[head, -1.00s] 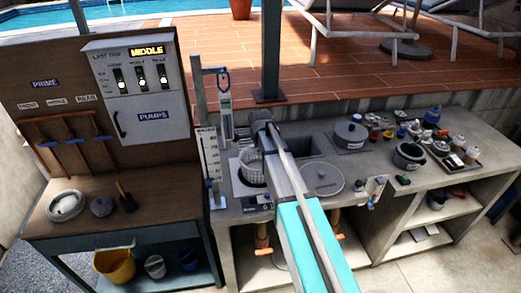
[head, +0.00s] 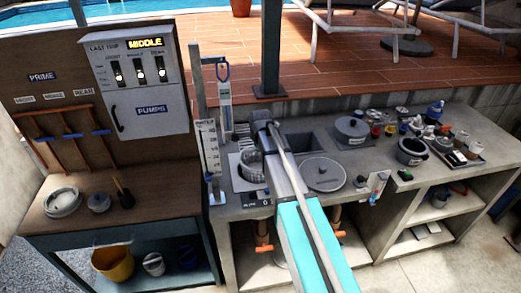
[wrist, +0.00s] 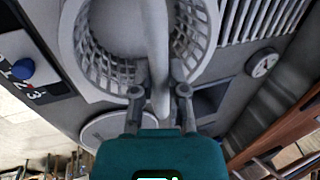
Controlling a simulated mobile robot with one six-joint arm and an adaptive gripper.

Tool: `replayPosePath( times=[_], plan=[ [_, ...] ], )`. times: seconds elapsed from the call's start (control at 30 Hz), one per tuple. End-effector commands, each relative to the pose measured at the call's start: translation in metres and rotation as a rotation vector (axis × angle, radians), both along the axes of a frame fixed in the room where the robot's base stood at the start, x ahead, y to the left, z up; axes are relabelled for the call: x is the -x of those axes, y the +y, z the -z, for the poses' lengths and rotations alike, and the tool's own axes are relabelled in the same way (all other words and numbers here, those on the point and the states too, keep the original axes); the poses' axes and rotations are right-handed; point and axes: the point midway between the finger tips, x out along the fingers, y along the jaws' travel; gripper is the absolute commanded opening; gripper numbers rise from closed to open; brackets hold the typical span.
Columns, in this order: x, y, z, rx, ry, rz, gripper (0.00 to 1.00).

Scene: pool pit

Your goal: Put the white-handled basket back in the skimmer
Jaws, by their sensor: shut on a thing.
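The white-handled basket (head: 251,166) is a round pale lattice basket at the skimmer opening in the grey counter, partly hidden by my arm in the head view. In the wrist view the basket (wrist: 92,62) fills the top middle, with its white handle (wrist: 157,40) arching toward me. My gripper (wrist: 160,95) is shut on this handle, one finger on each side. The skimmer (head: 240,183) shows as a light plate around the basket. I cannot tell whether the basket is fully seated. In the head view my arm hides the fingertips.
A round grey lid (head: 322,174) lies right of the skimmer. A square sink-like recess (head: 303,143) is behind it. A gauge post (head: 209,150) stands close on the left. Pots and a loaded tray (head: 462,156) occupy the counter's right side.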

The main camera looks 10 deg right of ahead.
Motion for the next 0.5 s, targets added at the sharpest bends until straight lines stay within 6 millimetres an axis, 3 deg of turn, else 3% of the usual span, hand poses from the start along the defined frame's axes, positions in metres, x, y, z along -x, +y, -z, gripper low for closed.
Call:
replayPosePath(
  times=[0.5],
  plan=[
    [0.000,0.000,0.016,0.000,0.000,0.000,0.00]
  ],
)
